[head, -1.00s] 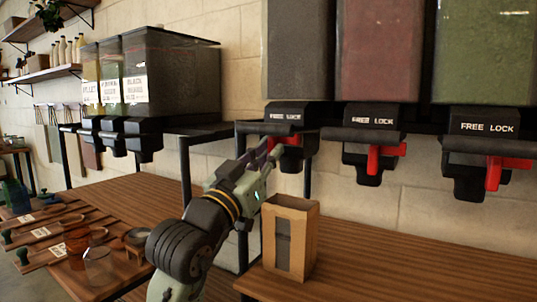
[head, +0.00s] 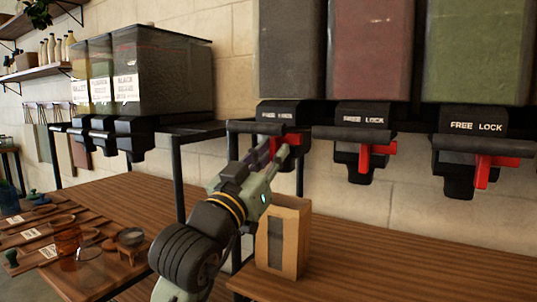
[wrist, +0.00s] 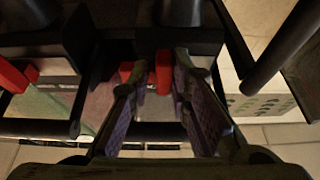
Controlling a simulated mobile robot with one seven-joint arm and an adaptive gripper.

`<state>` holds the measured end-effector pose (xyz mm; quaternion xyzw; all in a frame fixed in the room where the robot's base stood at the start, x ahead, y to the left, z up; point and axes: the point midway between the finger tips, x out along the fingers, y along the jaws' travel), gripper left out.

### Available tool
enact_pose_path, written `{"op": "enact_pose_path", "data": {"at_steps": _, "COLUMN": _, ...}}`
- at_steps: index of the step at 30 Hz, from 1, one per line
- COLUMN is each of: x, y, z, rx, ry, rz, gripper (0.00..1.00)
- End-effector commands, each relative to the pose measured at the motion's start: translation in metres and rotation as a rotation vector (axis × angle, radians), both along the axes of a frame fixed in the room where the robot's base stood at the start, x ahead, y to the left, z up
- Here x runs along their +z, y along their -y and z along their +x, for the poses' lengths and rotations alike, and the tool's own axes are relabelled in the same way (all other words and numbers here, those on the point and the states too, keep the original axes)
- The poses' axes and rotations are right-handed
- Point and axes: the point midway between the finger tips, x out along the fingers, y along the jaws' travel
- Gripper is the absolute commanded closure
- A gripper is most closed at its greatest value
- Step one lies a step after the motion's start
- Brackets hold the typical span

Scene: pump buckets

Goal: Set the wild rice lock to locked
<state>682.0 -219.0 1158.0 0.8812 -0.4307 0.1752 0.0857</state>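Three dispensers hang at the right in the head view, each with a red lever under a "FREE LOCK" label. No grain name shows on them. The leftmost has a dark fill (head: 290,50), and its red lever (head: 293,139) is partly covered by my gripper (head: 276,149). In the wrist view my gripper (wrist: 158,95) has its fingers apart, with the red lever (wrist: 164,72) between their tips, close to the right finger. I cannot tell whether they touch. The leftmost label is partly cut by glare and angle, so the lever's setting is unclear.
The middle red lever (head: 375,153) and right red lever (head: 490,165) hang to the right. More dispensers (head: 150,75) stand at the left, with boards and jars below them.

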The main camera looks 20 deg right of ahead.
Motion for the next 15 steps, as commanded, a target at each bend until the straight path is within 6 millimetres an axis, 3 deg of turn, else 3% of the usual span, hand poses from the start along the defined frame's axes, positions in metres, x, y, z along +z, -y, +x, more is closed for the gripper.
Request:
{"op": "enact_pose_path", "data": {"at_steps": 6, "x": 0.0, "y": 0.001, "z": -0.0005, "rx": -0.002, "ry": 0.001, "rz": 0.0, "gripper": 0.68}}
{"op": "enact_pose_path", "data": {"at_steps": 15, "x": -0.0002, "y": -0.0006, "z": 0.0, "rx": 0.001, "ry": 0.0, "rz": 0.0, "gripper": 0.68}}
